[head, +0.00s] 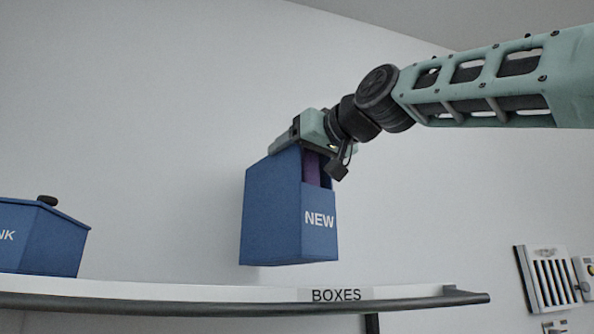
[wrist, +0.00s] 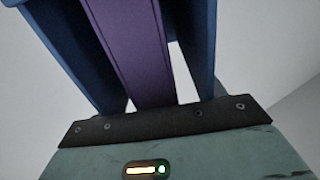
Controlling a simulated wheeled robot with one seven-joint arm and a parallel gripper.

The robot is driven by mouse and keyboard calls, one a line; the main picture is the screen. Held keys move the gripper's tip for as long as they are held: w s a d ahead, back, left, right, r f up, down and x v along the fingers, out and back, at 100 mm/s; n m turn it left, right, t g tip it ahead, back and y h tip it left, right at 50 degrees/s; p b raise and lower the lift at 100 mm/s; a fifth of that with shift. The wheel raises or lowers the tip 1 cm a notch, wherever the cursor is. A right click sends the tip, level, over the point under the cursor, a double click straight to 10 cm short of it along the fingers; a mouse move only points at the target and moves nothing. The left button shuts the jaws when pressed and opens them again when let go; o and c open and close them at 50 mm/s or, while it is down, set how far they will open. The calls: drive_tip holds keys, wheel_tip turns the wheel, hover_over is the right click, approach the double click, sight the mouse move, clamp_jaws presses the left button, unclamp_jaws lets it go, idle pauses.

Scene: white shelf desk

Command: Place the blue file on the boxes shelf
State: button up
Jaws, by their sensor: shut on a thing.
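The blue file (head: 272,212) is a tall blue holder with NEW on its front and a purple insert (head: 312,168) inside. My gripper (head: 312,148) is shut at the top of the file and holds it upright in the air. The file is above the boxes shelf (head: 420,297), which carries a BOXES label, with a gap below it. In the wrist view, the file's blue walls (wrist: 202,45) and the purple insert (wrist: 137,45) fill the space beyond my gripper. The fingertips are hidden there.
A blue box (head: 50,240) with a dark knob on its lid stands at the left end of the shelf. A dark rail (head: 150,308) runs along the shelf's front edge. The shelf between the box and the label looks clear. A white slatted panel (head: 550,280) is on the wall at right.

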drive_tip(key=shift+f, duration=1.75)
drive_tip(key=shift+f, duration=0.2)
drive_tip(key=o, duration=1.4)
drive_tip(key=shift+b+v, duration=3.1)
drive_tip(key=shift+v, duration=2.9)
